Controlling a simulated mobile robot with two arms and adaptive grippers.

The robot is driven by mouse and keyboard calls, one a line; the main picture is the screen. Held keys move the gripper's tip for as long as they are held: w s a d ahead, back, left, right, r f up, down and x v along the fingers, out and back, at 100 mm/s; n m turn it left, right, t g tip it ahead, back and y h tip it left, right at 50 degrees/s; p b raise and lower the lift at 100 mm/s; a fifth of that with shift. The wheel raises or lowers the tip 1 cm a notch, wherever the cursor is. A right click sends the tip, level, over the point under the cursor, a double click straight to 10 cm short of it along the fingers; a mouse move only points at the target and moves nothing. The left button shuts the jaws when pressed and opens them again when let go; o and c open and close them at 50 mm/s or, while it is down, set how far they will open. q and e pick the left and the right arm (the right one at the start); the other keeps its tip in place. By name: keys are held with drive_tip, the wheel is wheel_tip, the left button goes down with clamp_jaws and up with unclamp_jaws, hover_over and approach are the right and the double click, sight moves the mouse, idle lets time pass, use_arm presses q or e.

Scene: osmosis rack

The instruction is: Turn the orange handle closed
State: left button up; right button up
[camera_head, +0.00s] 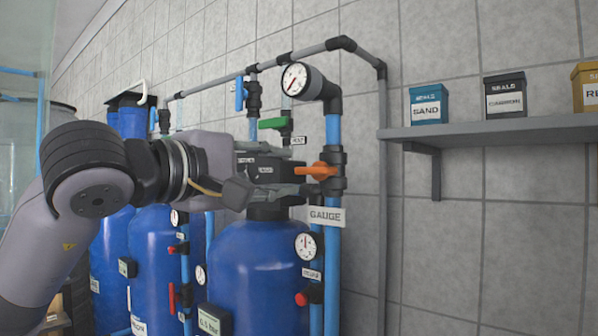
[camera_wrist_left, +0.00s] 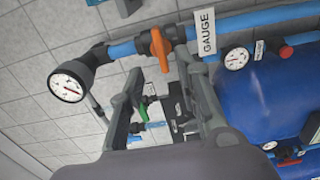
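The orange handle (camera_head: 318,171) is on a dark valve in the blue vertical pipe beside the GAUGE label. It lies across the pipe, pointing left toward my gripper. In the left wrist view the handle (camera_wrist_left: 160,48) shows just ahead of the fingertips, with its near end around the gap between them. My left gripper (camera_head: 300,180) reaches in from the left, close to the handle. In the wrist view its two fingers (camera_wrist_left: 158,66) stand apart with nothing gripped. I cannot tell whether a finger touches the handle. My right gripper is not in view.
A round pressure gauge (camera_head: 295,79) sits above the valve, with a green handle (camera_head: 273,123) to its lower left. Blue tanks (camera_head: 262,272) stand below my gripper. A grey wall shelf (camera_head: 490,130) with boxes is at the right. Bare tiled wall lies right of the pipes.

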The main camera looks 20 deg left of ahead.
use_arm(q)
drive_tip(key=shift+v, duration=1.6)
